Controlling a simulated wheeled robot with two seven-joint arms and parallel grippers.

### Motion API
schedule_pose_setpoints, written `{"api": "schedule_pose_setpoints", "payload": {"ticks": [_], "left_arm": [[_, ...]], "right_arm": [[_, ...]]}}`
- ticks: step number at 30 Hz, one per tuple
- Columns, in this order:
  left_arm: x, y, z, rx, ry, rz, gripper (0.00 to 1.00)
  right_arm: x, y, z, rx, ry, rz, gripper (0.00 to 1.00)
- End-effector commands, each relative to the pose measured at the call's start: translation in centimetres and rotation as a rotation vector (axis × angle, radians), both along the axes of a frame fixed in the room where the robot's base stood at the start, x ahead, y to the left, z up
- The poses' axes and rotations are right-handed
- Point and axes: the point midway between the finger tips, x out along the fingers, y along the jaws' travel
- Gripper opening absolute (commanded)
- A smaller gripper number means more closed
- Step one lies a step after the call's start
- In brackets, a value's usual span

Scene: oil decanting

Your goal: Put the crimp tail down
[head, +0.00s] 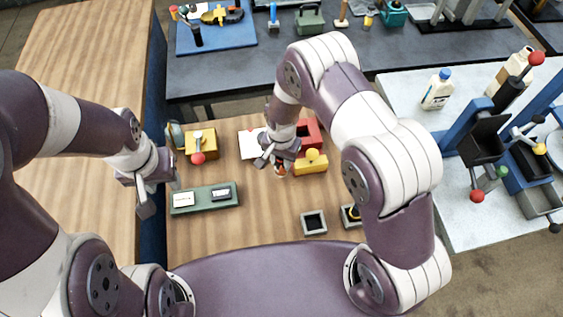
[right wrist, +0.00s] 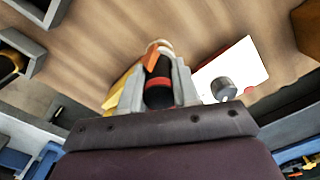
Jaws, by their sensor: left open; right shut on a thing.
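My right gripper (head: 274,160) is shut on a small black piece with a red band and an orange part, which I take to be the crimp tail (right wrist: 159,88). In the right wrist view the piece sits between the two grey fingers (right wrist: 158,93). In the head view its orange part (head: 280,170) shows just below the fingers, over the wooden table (head: 262,215). I cannot tell whether it touches the table. My left gripper (head: 160,192) is open and empty near the table's left edge.
A yellow block with a knob (head: 311,165), a red box (head: 308,133) and a white sheet (head: 249,144) lie close around the right gripper. A green tray (head: 203,207), a yellow box with a red-knobbed lever (head: 200,138) and a square grey holder (head: 313,232) stand apart. The table's front middle is clear.

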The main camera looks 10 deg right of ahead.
Motion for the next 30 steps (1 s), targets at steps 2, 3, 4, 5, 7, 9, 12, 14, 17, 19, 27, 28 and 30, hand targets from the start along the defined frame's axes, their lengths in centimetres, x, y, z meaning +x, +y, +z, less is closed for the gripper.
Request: {"api": "schedule_pose_setpoints", "payload": {"ticks": [2,3,4,5,7,9,12,14,17,19,27,28,30], "left_arm": [[0.0,0.0,1.1,0.000,-0.001,0.000,0.43],[0.0,0.0,1.4,0.000,-0.001,0.000,0.43],[0.0,0.0,1.4,0.000,-0.001,0.000,0.43],[0.0,0.0,1.5,0.000,-0.001,0.000,0.43],[0.0,0.0,1.4,0.000,-0.001,0.000,0.43],[0.0,0.0,1.3,0.000,-0.001,0.000,0.43],[0.0,0.0,1.3,0.000,-0.001,0.000,0.43],[0.0,0.0,1.1,0.000,-0.001,0.000,0.43],[0.0,0.0,0.8,0.000,0.000,0.000,0.43],[0.0,0.0,0.9,0.000,0.000,0.000,0.43],[0.0,0.0,1.0,0.000,-0.001,0.000,0.43],[0.0,0.0,1.1,0.000,-0.001,0.000,0.43],[0.0,0.0,1.5,0.000,-0.001,0.000,0.43]], "right_arm": [[-0.2,-0.1,-1.2,-0.002,0.006,0.000,0.00],[-0.2,-0.1,-1.9,-0.001,0.006,0.000,0.00],[-0.1,-0.1,-2.3,-0.001,0.004,0.000,0.00],[-0.2,-0.1,-2.6,-0.001,0.004,0.000,0.00],[-0.1,-0.1,-3.0,0.000,0.001,0.000,0.00],[-0.1,-0.1,-3.1,0.000,0.001,0.000,0.00],[-0.1,-0.1,-3.1,0.000,0.001,0.000,0.00],[-0.1,-0.1,-3.2,0.000,0.001,0.000,0.00],[-0.1,-0.1,-3.5,0.000,0.001,0.000,0.34],[-0.1,-0.1,-3.4,-0.001,0.002,0.000,0.57],[-0.1,-0.1,-3.3,0.000,0.001,0.000,0.57],[-0.1,-0.1,-3.2,0.000,0.001,0.000,0.57],[-0.1,-0.1,-2.7,0.000,0.001,0.000,0.57]]}}
